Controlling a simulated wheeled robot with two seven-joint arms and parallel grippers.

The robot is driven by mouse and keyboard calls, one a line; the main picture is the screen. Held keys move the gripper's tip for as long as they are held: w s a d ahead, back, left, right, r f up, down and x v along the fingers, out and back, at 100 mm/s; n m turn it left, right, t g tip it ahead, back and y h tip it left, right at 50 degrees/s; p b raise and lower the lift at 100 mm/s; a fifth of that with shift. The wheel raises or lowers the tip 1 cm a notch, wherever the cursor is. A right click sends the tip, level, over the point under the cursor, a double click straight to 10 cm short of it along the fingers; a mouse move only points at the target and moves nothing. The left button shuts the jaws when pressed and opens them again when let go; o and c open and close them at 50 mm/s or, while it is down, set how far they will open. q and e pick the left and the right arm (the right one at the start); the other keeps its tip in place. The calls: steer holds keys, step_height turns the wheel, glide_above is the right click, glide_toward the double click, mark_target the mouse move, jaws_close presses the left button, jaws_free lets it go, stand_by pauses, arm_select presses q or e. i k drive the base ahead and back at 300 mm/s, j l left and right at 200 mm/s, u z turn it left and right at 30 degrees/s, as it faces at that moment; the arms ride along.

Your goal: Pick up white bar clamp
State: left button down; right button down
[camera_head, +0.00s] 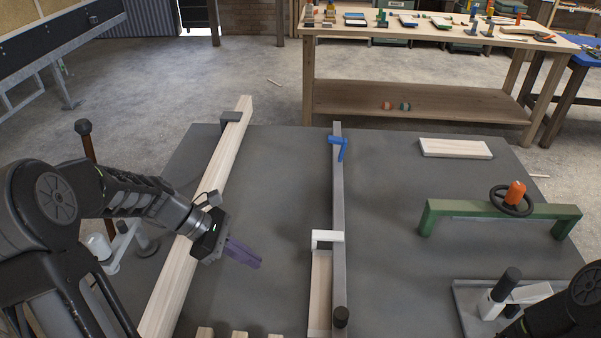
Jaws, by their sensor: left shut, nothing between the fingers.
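A long bar clamp with a grey bar (338,190) lies across the dark table, with a white jaw (327,238) near its lower end and a blue jaw (338,142) near its far end. A pale wooden strip (320,285) lies beside the bar below the white jaw. My left gripper (245,254) has purple fingers, which are shut and empty. It is left of the white jaw, apart from it, just right of a long wooden beam (196,240). Part of my right arm shows at the lower right; its gripper is out of view.
A green clamp frame (500,212) with an orange-topped wheel stands at right. A white-and-black tool (497,297) sits at lower right. A white fitting (124,243) is left of the beam. A wooden block (456,148) lies far right. The table between beam and bar is clear farther back.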

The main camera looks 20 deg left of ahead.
mark_target(493, 300)
steer(key=k+l, duration=0.8)
